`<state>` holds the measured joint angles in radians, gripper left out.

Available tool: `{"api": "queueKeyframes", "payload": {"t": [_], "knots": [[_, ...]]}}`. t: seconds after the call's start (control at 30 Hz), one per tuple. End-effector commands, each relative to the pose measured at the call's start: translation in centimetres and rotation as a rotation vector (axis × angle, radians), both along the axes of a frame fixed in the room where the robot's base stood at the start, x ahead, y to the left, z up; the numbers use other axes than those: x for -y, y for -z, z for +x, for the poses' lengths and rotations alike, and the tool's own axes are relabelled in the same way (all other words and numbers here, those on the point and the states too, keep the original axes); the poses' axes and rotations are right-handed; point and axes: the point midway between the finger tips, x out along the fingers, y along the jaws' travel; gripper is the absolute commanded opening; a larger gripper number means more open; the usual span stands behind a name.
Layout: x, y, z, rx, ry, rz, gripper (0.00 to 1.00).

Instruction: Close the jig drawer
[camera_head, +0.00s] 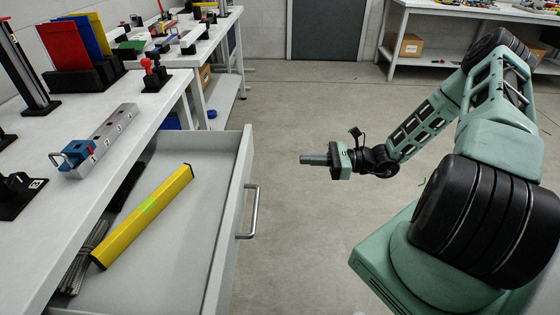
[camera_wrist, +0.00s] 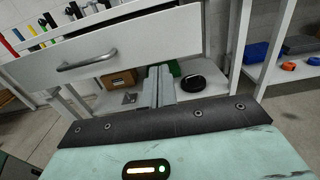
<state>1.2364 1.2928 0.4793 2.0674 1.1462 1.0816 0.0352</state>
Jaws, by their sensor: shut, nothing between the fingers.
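The jig drawer (camera_head: 238,225) is pulled out from under the left workbench, with its inside open to view. A metal bar handle (camera_head: 253,211) is on its front panel. A yellow spirit level (camera_head: 145,215) and a bundle of thin grey rods (camera_head: 83,258) lie inside. My gripper (camera_head: 306,160) is shut and empty, to the right of the drawer front and apart from it. In the wrist view the drawer front (camera_wrist: 150,40) and its handle (camera_wrist: 86,61) show at the upper left, beyond my gripper's closed fingers (camera_wrist: 158,75).
The workbench top (camera_head: 45,130) holds a grey block with a blue clamp (camera_head: 95,148) and coloured panels in a black rack (camera_head: 85,78). Another table (camera_head: 460,12) stands at the back right, with a cardboard box (camera_head: 411,45) below. The floor (camera_head: 290,110) between is clear.

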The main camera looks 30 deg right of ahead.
Motion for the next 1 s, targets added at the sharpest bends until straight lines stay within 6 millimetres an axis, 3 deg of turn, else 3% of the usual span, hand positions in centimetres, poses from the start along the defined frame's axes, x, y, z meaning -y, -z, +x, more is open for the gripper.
{"api": "queueKeyframes", "payload": {"t": [0.6,1.0], "knots": [[-9.2,-0.1,6.5,0.000,-0.009,-0.003,0.00],[-11.1,-0.1,8.0,0.002,-0.006,-0.006,0.00]]}}
